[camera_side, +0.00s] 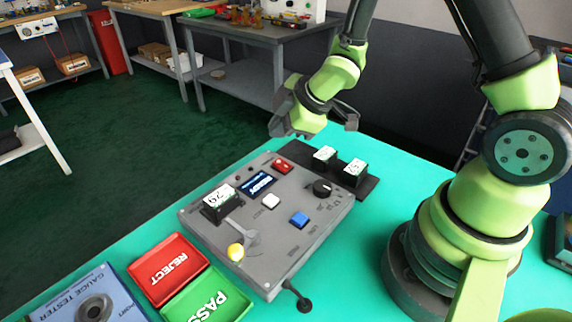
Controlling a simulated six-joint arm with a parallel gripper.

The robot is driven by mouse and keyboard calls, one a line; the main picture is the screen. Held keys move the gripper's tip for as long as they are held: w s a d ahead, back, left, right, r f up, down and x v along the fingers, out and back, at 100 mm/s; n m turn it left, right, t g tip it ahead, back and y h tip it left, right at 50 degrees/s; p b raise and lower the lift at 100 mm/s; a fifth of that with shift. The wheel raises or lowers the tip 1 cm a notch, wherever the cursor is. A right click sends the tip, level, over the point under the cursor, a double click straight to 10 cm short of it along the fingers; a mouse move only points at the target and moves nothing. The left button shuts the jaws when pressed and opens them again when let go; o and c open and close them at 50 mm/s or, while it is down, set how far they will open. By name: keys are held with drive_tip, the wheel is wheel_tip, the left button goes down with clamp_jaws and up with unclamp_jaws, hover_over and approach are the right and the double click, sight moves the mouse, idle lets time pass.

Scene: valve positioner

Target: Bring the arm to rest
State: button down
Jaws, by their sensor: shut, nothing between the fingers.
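My gripper (287,125) hangs in the air above the far end of the grey control box, near the far edge of the teal table. It is shut and empty, apart from everything below it. My green arm comes down from the upper right, with its base on the table at the right. The fingertips are small and partly hidden by the gripper body.
Two black blocks with white labelled tops stand on a dark strip (370,186) behind the box. A red REJECT tray (142,268), a green PASS tray (240,297) and a blue gauge tester (62,300) lie at front left. Workbenches stand farther back.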

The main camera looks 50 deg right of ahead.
drive_tip(key=s+d+r+m+h, duration=0.1)
drive_tip(key=s+r+m, duration=0.1)
drive_tip(key=r+m, duration=0.3)
drive_tip(key=s+d+r+m+h, duration=0.1)
drive_tip(key=s+r+m, duration=0.15)
drive_tip(key=r, duration=0.45)
drive_tip(key=s+a+r+m+y, duration=0.1)
drive_tip(key=s+a+r+m, duration=0.1)
drive_tip(key=s, duration=0.5)
drive_tip(key=s+a+r+m+y, duration=0.1)
drive_tip(key=s+a+r+m, duration=0.2)
drive_tip(key=s+r+m, duration=0.2)
drive_tip(key=s, duration=0.3)
drive_tip(key=shift+a+m, duration=0.15)
drive_tip(key=shift+m, duration=0.2)
drive_tip(key=shift+r, duration=0.1)
